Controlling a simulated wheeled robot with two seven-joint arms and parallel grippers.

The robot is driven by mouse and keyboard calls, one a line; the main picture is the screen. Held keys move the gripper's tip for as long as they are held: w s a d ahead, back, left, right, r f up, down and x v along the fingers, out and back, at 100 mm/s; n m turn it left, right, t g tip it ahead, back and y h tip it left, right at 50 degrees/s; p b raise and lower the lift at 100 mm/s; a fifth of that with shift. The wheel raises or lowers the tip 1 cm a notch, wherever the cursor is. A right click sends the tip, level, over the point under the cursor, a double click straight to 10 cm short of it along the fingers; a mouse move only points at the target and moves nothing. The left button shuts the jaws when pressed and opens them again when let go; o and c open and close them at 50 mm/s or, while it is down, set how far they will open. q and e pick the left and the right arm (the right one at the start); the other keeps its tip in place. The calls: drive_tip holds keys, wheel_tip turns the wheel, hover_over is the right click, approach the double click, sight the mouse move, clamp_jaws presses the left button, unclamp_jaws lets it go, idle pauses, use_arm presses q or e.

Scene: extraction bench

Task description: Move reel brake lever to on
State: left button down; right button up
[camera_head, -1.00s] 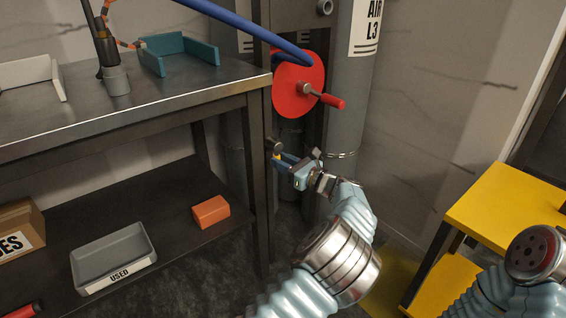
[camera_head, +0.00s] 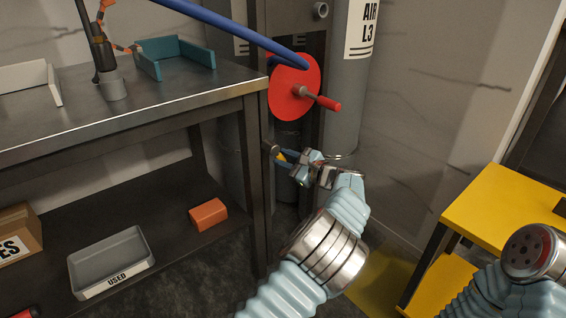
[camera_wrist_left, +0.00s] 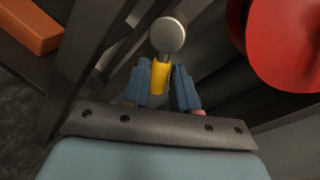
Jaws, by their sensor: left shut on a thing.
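The brake lever shows a round grey knob (camera_wrist_left: 168,35) and a yellow section (camera_wrist_left: 160,75) in the left wrist view. In the head view its knob (camera_head: 270,147) is beside the bench leg, below and left of the red reel disc (camera_head: 288,98). My left gripper (camera_head: 287,158) is shut on the lever, its blue fingers on both sides of the yellow section, the knob beyond the fingertips. The lever's pivot and any on or off marking are hidden or too small to tell. My right arm shows at the lower right, but its gripper is out of view.
A red crank handle (camera_head: 328,103) sticks out from the reel above my left gripper. The metal bench (camera_head: 180,110) is close on the left. A grey cylinder (camera_head: 347,110) stands behind, and a yellow stand (camera_head: 500,205) is at the right.

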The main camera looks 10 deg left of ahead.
use_arm(q)
drive_tip(key=shift+w+d+r+n+t+h+b, duration=0.15)
drive_tip(key=shift+w+r+n+h+b, duration=0.1)
drive_tip(key=shift+n, duration=0.55)
drive_tip(key=shift+w+d+r+n+t+h+b, duration=0.15)
drive_tip(key=shift+r+n+h+b, duration=0.1)
drive_tip(key=shift+n, duration=0.55)
drive_tip(key=c, duration=0.9)
unclamp_jaws()
drive_tip(key=shift+s+d, duration=0.1)
drive_tip(key=p+v, duration=0.1)
drive_tip(key=v, duration=1.2)
drive_tip(key=shift+s+d+p, duration=0.1)
drive_tip(key=shift+d+p, duration=0.2)
